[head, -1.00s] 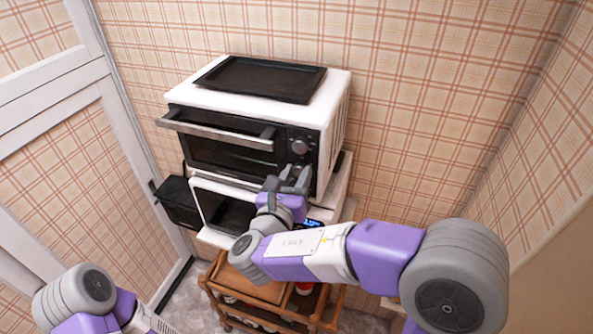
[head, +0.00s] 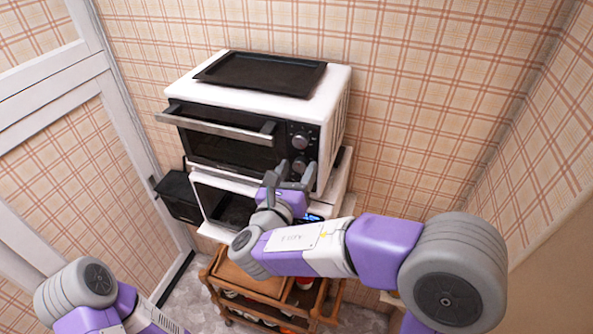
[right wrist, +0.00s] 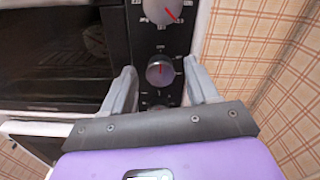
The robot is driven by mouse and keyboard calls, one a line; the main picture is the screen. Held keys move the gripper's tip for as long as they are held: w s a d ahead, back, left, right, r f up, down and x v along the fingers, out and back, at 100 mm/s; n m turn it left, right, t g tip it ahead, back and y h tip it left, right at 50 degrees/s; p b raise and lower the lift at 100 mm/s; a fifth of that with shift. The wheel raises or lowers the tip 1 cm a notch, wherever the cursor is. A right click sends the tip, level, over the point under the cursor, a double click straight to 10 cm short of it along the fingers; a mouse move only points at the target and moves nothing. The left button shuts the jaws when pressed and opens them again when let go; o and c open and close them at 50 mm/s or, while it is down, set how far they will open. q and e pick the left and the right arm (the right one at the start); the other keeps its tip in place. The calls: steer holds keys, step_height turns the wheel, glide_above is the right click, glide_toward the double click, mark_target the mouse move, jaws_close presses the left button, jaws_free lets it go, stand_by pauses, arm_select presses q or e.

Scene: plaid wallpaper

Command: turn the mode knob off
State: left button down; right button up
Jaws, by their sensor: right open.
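A toaster oven has a black control strip with a column of round silver knobs at its right front. The top knob (head: 300,142) shows clear of my gripper, also in the right wrist view (right wrist: 161,9). A lower knob (right wrist: 158,108) is partly hidden by my gripper. The labels are too small to tell which is the mode knob. My right gripper (head: 296,171) is open and empty, its fingers (right wrist: 160,76) either side of the middle knob, contact unclear. My left gripper is out of view.
The toaster oven (head: 335,115) carries a black tray (head: 262,76) and has a protruding door handle (head: 215,124). A white microwave (head: 205,202) sits below it, above a wooden cart (head: 250,284). Plaid walls close in behind and at right.

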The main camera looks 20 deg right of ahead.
steer(key=b+v, duration=0.1)
steer(key=v, duration=0.6)
steer(key=shift+s+a, duration=0.15)
steer(key=shift+s, duration=0.05)
